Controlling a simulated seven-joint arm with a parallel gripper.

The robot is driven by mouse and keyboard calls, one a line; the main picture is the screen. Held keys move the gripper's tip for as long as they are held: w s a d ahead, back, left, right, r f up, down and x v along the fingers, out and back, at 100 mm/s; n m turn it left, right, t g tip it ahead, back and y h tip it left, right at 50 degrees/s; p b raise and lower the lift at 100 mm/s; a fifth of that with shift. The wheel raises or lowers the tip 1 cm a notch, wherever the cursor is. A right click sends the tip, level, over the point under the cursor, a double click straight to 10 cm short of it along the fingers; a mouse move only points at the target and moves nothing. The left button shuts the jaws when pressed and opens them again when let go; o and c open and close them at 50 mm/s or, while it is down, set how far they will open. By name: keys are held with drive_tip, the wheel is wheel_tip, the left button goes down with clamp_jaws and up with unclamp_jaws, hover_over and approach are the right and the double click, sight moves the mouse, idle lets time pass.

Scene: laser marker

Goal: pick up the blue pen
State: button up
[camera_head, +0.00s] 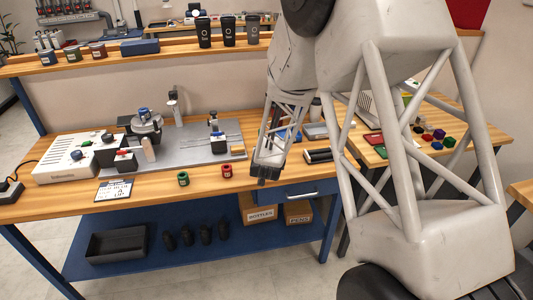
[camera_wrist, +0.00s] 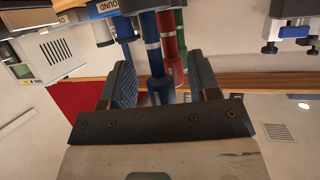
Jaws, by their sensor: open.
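In the head view my gripper (camera_head: 264,179) points down near the front edge of the workbench. My arm covers most of the pens there, so I cannot tell the blue pen apart.
The wooden workbench (camera_head: 70,207) holds a white machine (camera_head: 65,160) and a grey plate (camera_head: 190,152) with fixtures on the left. A green cup (camera_head: 183,178) and a red cup (camera_head: 227,171) stand near the front edge. Black cases (camera_head: 318,155) lie right of my gripper.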

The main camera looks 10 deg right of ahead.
drive_tip(key=c, duration=1)
drive_tip(key=shift+r, duration=5)
